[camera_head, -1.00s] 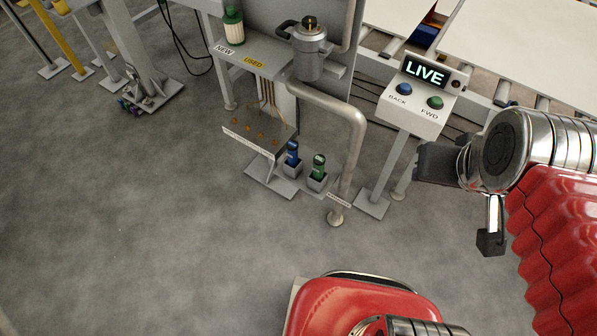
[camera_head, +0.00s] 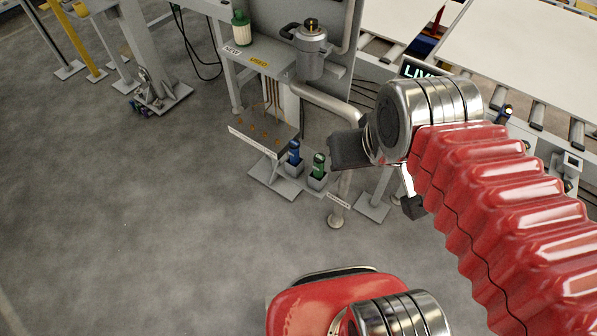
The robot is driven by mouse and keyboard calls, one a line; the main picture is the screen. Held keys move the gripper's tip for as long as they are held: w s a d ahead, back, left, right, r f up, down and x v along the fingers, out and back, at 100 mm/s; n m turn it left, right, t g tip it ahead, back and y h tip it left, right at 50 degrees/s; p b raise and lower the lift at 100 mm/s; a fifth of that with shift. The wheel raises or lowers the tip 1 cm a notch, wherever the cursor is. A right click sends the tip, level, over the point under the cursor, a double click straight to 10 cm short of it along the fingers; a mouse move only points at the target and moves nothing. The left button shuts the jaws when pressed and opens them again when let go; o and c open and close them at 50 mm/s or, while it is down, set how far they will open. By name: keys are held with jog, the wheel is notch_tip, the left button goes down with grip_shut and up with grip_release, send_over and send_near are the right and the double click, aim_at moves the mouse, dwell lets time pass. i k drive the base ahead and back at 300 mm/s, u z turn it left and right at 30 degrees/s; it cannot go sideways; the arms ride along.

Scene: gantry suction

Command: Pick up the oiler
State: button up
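I cannot tell for sure which object is the oiler. A blue-topped bottle (camera_head: 294,152) and a green-topped bottle (camera_head: 318,165) stand upright in small grey holders low on the grey stand. My gripper (camera_head: 380,178) is at the end of my red arm, to the right of the two bottles in the picture and apart from them. Its dark end parts show, but its wrist hides much of it, so its opening is unclear. I see nothing held in it.
Open floor lies left. My arm partly hides the LIVE panel (camera_head: 418,72).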

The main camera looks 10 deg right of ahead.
aim_at(319, 158)
jog(key=u, duration=1.15)
jog(key=i, duration=1)
jog(key=u, duration=0.05)
